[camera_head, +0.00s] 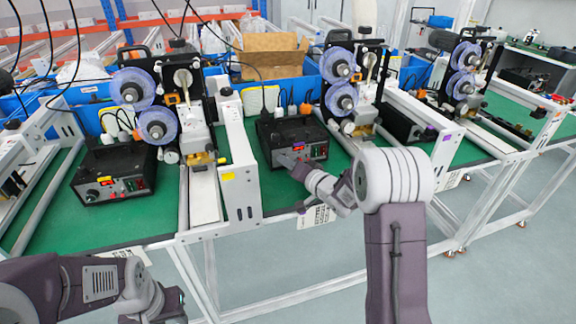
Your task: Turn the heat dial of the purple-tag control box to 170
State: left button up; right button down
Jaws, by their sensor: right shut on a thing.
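The middle control box (293,133) is black with a grey front, a small red display and several buttons; its digits are too small to read. A purple tag (447,138) sits on the white frame to its right. My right gripper (287,162) reaches the left part of the box's front and is shut on the heat dial there. The gripper and wrist hide the dial, so its setting cannot be read. My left gripper (168,306) is low at the bottom edge, away from the boxes; its fingers are not clear.
A similar control box (112,170) stands left, near a frame with a yellow tag (228,177). Machines with blue reels (340,65) stand behind the boxes. White rails border each green bench section. The grey floor in front is clear.

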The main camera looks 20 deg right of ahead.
jog(key=shift+f+m+y+b, duration=0.2)
jog(key=shift+m+y+b, duration=0.3)
jog(key=shift+b, duration=0.4)
jog(key=shift+r+m+t+b, duration=0.15)
jog(key=shift+m+t+b, duration=0.15)
jog(key=shift+d, duration=0.1)
jog(key=c, duration=1.1)
grip_release()
jog(key=shift+c, duration=0.2)
